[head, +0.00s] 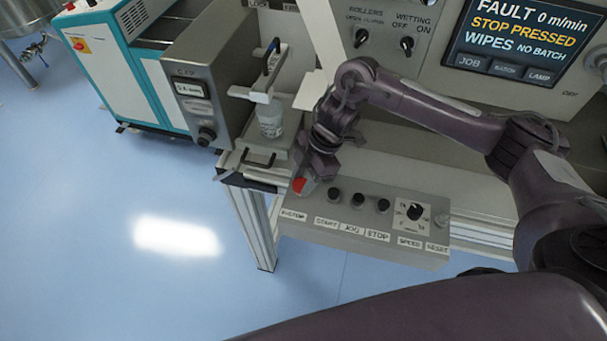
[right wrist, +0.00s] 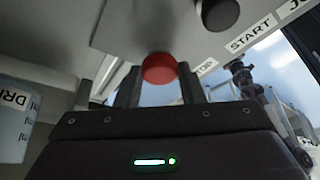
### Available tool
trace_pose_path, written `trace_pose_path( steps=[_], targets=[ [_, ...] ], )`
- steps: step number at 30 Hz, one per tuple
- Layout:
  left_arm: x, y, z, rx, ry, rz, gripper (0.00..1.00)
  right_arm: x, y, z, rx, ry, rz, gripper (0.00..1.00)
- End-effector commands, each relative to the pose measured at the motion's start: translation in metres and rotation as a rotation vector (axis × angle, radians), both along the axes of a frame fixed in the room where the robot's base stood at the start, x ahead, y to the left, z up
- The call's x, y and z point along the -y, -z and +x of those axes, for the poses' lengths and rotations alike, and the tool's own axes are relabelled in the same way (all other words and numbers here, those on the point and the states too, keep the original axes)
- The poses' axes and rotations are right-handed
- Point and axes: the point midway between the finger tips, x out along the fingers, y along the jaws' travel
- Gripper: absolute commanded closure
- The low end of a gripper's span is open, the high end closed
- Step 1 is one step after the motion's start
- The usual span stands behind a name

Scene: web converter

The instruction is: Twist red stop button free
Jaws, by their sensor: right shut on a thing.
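The red stop button (head: 299,185) sits at the left end of the grey control panel (head: 400,241), above a label that is partly covered. My right gripper (head: 309,181) reaches down to it from above. In the right wrist view the red button (right wrist: 159,68) is between the two fingers of my right gripper (right wrist: 158,85), which are shut on it. The button's underside against the panel is partly hidden by the gripper in the head view. My left gripper is not in view.
Black START, JOG and STOP buttons (head: 358,200) and a speed knob (head: 415,211) stand right of the red button. A bottle (head: 270,118) stands behind on the left. The screen (head: 523,39) reads FAULT, STOP PRESSED. Blue floor (head: 130,240) is clear at left.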

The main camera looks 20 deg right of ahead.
Motion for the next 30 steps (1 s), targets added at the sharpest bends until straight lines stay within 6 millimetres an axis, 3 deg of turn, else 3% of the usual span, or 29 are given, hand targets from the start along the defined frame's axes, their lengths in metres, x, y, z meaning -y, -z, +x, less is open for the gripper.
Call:
trace_pose_path(
  steps=[15, 30],
  targets=[
    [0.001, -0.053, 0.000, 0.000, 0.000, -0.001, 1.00, -0.001, -0.005, -0.003, -0.001, 0.371, 0.003, 0.88],
    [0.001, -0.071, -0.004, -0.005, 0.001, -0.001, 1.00, -0.001, -0.001, -0.004, -0.001, 0.535, 0.001, 0.88]
  ],
)
